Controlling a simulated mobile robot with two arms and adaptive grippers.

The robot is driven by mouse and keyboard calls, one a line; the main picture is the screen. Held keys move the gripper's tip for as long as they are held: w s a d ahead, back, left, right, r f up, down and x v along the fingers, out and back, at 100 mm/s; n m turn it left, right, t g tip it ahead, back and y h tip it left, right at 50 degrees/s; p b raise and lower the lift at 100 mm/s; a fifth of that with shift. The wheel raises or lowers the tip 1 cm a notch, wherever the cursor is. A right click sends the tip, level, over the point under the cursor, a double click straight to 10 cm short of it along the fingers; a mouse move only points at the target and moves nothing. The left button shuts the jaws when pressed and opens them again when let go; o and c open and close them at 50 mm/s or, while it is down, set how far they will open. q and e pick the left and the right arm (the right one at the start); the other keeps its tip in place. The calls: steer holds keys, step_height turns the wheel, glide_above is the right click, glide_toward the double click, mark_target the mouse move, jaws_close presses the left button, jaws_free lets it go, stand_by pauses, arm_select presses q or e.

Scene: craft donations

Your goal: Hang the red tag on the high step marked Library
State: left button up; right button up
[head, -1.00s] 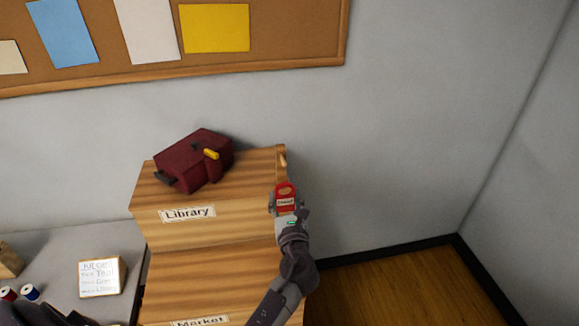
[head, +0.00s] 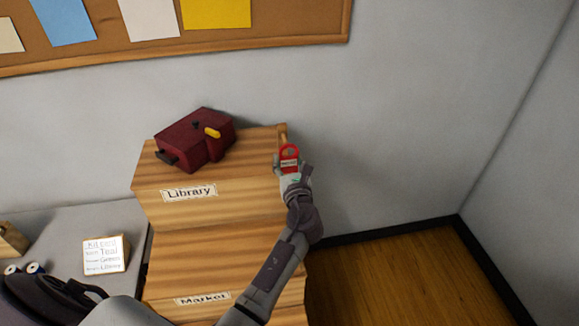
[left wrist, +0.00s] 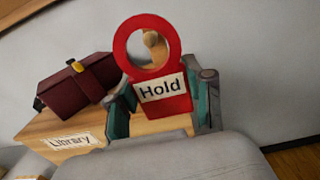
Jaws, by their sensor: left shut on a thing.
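The red tag (head: 290,151) has a ring at its top and a white label reading "Hold" in the left wrist view (left wrist: 160,88). My left gripper (head: 289,168) is shut on the tag's lower part and holds it upright. The tag is at the right edge of the high step marked Library (head: 250,150). A wooden peg (head: 283,131) stands at that step's right edge, just behind the tag. In the left wrist view the peg's end (left wrist: 155,45) shows through the ring; I cannot tell whether it passes into it. My right gripper is not in view.
A dark red bag (head: 195,140) with a yellow clasp sits on the high step. The Market step (head: 210,255) is lower. A handwritten card (head: 105,255) stands on the grey table at left. The wall is close behind; floor is open at right.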

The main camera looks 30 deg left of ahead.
arm_select(q)
steer(key=f+b+x, duration=0.1)
steer(key=b+x, duration=0.1)
steer(key=x, duration=0.4)
steer(key=shift+w+a+b, duration=0.15)
steer(key=shift+w+b, duration=0.05)
steer(key=shift+b, duration=0.15)
stand_by(0.5)
stand_by(0.4)
steer(key=o, duration=0.9)
steer(key=shift+s+f, duration=0.1)
